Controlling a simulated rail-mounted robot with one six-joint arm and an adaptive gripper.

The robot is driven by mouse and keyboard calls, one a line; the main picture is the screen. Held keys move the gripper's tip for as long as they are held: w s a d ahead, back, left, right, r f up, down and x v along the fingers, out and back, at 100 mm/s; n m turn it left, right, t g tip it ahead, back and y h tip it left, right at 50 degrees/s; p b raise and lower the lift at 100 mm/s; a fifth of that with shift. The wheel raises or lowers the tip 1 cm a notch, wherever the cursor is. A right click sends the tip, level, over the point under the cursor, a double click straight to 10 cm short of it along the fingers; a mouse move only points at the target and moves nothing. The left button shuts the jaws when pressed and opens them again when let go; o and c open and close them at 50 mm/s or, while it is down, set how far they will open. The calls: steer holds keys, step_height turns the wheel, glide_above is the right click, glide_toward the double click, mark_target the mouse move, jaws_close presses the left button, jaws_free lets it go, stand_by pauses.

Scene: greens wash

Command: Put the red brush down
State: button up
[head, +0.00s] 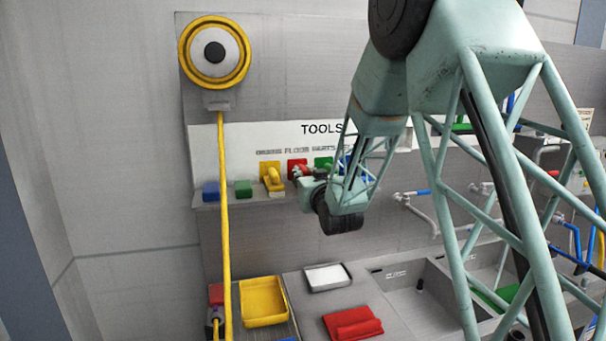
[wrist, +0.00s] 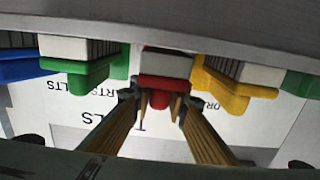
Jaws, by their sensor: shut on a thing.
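The red brush (wrist: 165,62) is in the middle of the wrist view, which shows the scene upside down. Its pale bristle block is at the grey shelf edge and its red handle points toward me. My gripper (wrist: 159,101) is shut on that handle, one finger on each side. In the head view the red brush (head: 298,168) is at the tool shelf (head: 250,196), in front of a red backing, partly hidden by my gripper (head: 304,179). I cannot tell whether the brush rests on the shelf or hangs just above it.
A yellow brush (wrist: 228,85) and a green brush (wrist: 95,70) stand close on either side. Small blue (head: 210,191) and green (head: 243,188) blocks sit farther left on the shelf.

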steer(key=shift+f, duration=0.2)
stand_by(0.4)
steer(key=o, duration=0.9)
steer(key=shift+r, duration=0.2)
steer(key=b+v, duration=0.1)
steer(key=v, duration=1.1)
steer(key=shift+d, duration=0.15)
stand_by(0.4)
